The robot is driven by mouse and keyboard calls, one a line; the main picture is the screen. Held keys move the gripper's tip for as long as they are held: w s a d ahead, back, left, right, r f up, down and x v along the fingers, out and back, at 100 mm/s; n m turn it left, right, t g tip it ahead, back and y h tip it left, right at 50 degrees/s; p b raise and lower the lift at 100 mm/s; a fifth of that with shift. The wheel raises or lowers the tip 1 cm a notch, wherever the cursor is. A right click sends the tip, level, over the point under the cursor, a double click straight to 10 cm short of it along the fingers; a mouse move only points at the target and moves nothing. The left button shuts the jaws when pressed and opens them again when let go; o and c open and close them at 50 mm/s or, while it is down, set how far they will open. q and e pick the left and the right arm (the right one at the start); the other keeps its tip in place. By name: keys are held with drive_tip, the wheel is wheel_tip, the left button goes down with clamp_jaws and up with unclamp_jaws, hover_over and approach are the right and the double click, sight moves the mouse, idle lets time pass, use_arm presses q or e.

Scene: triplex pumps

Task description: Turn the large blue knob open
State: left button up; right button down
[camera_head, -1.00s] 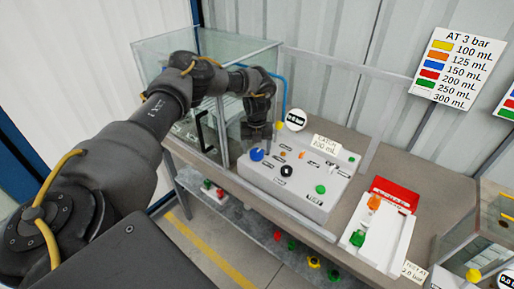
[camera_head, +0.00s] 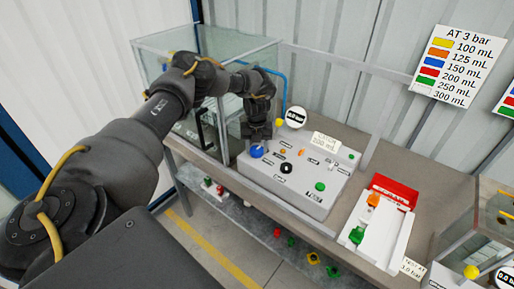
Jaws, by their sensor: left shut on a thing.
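The large blue knob (camera_head: 257,151) sits at the upper left of the grey control box (camera_head: 310,196) on the bench. My left gripper (camera_head: 258,139) points down directly over the blue knob. Its fingers are at the knob and shut on it; the fingertips are small and dark, and they hide the knob's back part. My right gripper does not show.
A black knob (camera_head: 286,168), a green button (camera_head: 320,186) and a round gauge (camera_head: 296,117) are on or by the box. A glass case (camera_head: 160,60) stands behind my left arm. A white tray (camera_head: 385,235) with coloured parts lies to the right.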

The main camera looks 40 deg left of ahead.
use_arm(q)
drive_tip(key=shift+m, duration=0.3)
drive_tip(key=m, duration=0.8)
drive_tip(key=shift+w+m, duration=0.1)
drive_tip(key=shift+m, duration=0.2)
drive_tip(key=m, duration=0.4)
drive_tip(key=shift+d+b, duration=0.1)
drive_tip(key=shift+b, duration=0.2)
drive_tip(key=shift+r+m, duration=0.1)
drive_tip(key=shift+m, duration=2.1)
drive_tip(key=o, duration=1)
